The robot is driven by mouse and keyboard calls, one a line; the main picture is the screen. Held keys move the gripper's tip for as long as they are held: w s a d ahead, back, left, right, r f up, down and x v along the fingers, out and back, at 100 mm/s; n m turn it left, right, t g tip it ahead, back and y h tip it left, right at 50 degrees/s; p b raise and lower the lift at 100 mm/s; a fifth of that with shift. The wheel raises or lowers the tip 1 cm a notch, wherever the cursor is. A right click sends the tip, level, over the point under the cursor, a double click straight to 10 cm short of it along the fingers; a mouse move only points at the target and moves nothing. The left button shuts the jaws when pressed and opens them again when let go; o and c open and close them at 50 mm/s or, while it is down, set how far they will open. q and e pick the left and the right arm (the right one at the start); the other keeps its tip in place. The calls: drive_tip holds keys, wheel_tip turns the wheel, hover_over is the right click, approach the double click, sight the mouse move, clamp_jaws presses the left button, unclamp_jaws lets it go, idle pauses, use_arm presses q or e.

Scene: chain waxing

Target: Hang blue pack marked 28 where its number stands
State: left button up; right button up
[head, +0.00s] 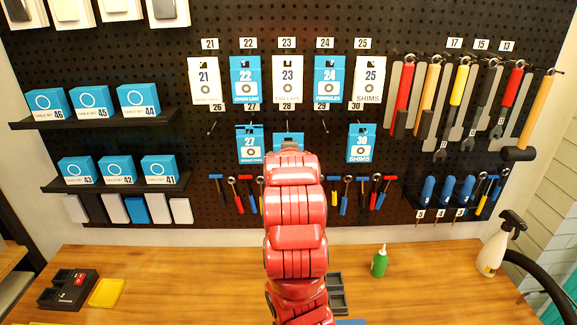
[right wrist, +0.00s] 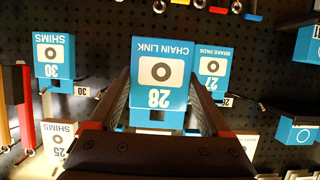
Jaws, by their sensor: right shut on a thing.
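The blue pack marked 28 (right wrist: 161,72), labelled CHAIN LINK, appears upside down in the right wrist view between the fingers of my right gripper (right wrist: 160,108). The gripper is shut on it. In the head view only the pack's top (head: 288,137) shows above my red right arm, in the lower row between pack 27 (head: 250,148) and pack 30 (head: 361,143). The arm hides the rest. My left gripper is not in view.
The upper row holds packs 21 (head: 204,84) to 25 (head: 369,80). Bare hooks show at 26 (head: 211,127) and 29 (head: 325,126). Small tools hang below. The wooden bench (head: 430,280) has a green bottle (head: 379,263) and a spray bottle (head: 493,250).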

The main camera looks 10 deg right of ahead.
drive_tip(key=shift+w+d+f+b, duration=0.15)
drive_tip(key=shift+w+f+b, duration=0.1)
drive_tip(key=shift+w+b, duration=0.3)
drive_tip(key=w+d+b, duration=0.1)
drive_tip(key=w, duration=0.5)
drive_tip(key=shift+w+d+f, duration=0.15)
drive_tip(key=shift+w+f, duration=0.15)
drive_tip(key=shift+f, duration=0.05)
idle(0.7)
drive_tip(key=o, duration=1.2)
drive_tip(key=shift+c, duration=0.2)
drive_tip(key=shift+s+r, duration=0.1)
